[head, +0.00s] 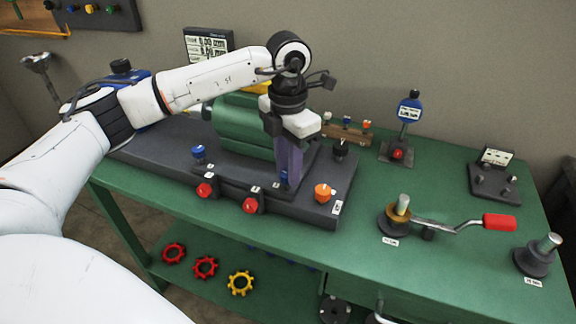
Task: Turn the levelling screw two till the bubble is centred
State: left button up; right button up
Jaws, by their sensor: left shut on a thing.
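My left gripper (288,180) reaches straight down over the front of the dark base plate (230,195) on the green bench. It is shut on a small blue-topped screw (284,177), mostly hidden between its fingers. I cannot read whether this is screw two. Other upright knobs on the plate are a blue one (198,153) at left, an orange one (323,192) at the front right corner and a black one (340,149) behind it. I cannot make out a bubble level. My right gripper is not in view.
A green machine body (240,125) stands behind the gripper. Two red knobs (204,190) face forward on the plate's front edge. A red-handled crank (499,222), a blue dial gauge (410,109) and a dark post (535,257) stand to the right. Bare bench lies between them.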

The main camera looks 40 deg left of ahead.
pick_arm(q)
jog(key=shift+w+r, duration=0.1)
dwell(0.3)
jog(key=o, duration=1)
jog(key=shift+o, duration=0.2)
notch_tip(320, 180, up, 10)
jog(key=shift+r, duration=0.15)
